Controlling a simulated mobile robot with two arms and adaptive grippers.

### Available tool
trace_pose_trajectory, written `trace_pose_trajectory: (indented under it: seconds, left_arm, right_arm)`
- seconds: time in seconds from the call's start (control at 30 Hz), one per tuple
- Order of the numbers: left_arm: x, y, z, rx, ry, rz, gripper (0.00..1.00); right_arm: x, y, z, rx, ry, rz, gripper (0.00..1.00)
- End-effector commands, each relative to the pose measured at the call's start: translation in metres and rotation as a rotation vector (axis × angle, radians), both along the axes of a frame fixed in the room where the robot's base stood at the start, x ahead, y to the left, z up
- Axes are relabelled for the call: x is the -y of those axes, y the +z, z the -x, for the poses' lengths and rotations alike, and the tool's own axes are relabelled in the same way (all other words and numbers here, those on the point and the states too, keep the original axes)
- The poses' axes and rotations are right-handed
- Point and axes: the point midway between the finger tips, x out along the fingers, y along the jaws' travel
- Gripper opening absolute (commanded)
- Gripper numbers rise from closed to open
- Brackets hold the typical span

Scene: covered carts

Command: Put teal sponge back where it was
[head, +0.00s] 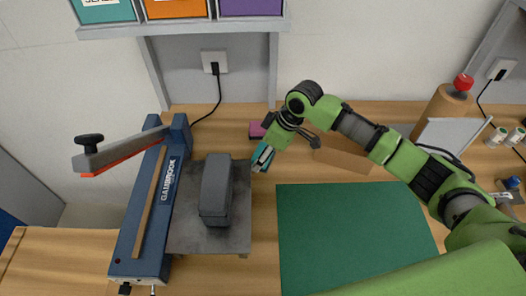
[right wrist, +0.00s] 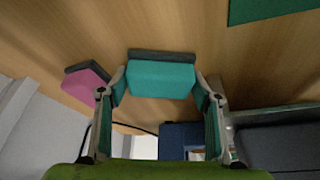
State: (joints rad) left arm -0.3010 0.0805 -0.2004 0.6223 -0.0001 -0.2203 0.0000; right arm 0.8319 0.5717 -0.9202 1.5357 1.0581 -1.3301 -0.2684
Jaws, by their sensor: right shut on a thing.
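The teal sponge (head: 262,158) has a dark layer on one face, seen along its upper edge in the right wrist view (right wrist: 162,78). My right gripper (head: 267,152) is shut on it, with one finger at each end of the sponge. It holds the sponge between the grey metal plate and the green mat, near the back of the table. I cannot tell whether the sponge touches the wood. A pink sponge (head: 257,130) with a dark layer lies just behind the gripper; it also shows in the right wrist view (right wrist: 86,88). My left gripper is not in view.
A blue sealer (head: 138,235) with a raised arm stands left. A dark grey block (head: 215,185) sits on the metal plate (head: 238,235). A bare green mat (head: 350,225) lies right, with a cardboard piece (head: 342,159) behind it. Colored bins (head: 177,8) are above.

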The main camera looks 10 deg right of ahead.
Motion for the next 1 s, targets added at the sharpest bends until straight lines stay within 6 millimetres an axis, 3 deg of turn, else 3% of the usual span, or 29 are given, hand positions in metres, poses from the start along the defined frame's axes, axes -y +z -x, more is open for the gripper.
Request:
trace_pose_trajectory:
  seconds: [0.23,0.27,0.3,0.33,0.77,1.0]
  left_arm:
    - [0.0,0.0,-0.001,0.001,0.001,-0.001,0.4]
    - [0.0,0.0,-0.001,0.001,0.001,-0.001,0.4]
    - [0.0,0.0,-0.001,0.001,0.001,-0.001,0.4]
    - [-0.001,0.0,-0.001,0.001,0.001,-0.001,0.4]
    - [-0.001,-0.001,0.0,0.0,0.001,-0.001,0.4]
    - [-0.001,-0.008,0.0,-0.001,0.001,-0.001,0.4]
  right_arm:
    - [0.0,-0.002,0.0,0.001,0.0,-0.001,0.38]
    - [0.0,-0.002,0.0,0.001,0.0,-0.001,0.61]
    - [0.0,-0.002,0.0,0.001,0.0,-0.001,0.71]
    - [0.0,-0.002,0.0,0.001,0.0,-0.001,0.75]
    - [0.001,0.004,0.0,0.003,0.0,0.0,0.75]
    - [0.016,0.045,0.009,0.005,0.0,0.0,0.75]
